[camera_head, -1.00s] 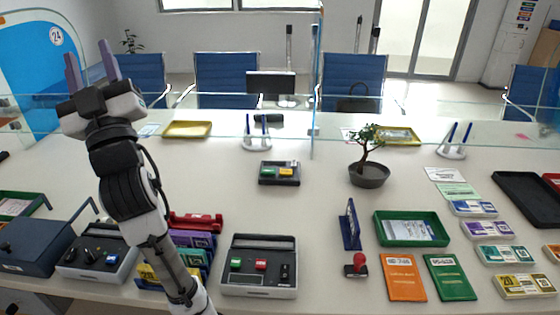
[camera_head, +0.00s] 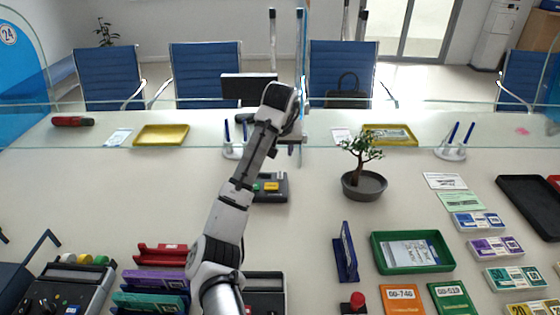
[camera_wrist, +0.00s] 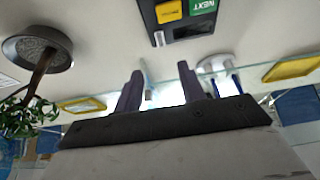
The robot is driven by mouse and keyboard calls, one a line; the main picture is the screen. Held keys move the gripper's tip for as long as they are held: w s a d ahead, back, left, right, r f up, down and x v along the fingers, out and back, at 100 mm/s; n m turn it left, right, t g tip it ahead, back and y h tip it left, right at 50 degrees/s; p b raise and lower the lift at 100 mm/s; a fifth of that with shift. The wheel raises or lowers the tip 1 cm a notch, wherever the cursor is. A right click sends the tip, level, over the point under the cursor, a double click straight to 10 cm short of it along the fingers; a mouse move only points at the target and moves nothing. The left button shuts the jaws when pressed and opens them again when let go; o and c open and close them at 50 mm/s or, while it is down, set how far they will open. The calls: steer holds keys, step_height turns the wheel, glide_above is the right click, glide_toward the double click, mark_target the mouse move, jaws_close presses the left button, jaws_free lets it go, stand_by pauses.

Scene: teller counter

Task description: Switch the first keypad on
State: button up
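A small dark keypad box (camera_head: 272,188) stands mid-counter, partly hidden behind my arm in the head view. In the wrist view, the keypad (camera_wrist: 178,24) is at the top, with a yellow button (camera_wrist: 168,11) and a green button marked NEXT (camera_wrist: 202,6). A larger panel (camera_head: 265,284) at the front edge is mostly hidden by my arm. I cannot tell which device is the first keypad. My gripper (camera_wrist: 160,82) has its two fingers apart with nothing between them. It is raised over the counter, beyond the small keypad in the head view.
A potted bonsai (camera_head: 364,184) stands right of the small keypad. A pen stand (camera_head: 234,148) and glass screen are behind it. A green tray (camera_head: 411,268) and blue upright piece (camera_head: 347,254) are front right. A knobbed panel (camera_head: 60,289) is front left.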

mark_target(280, 175)
steer(key=p+x, duration=0.3)
steer(key=x, duration=1)
steer(key=shift+f, duration=0.4)
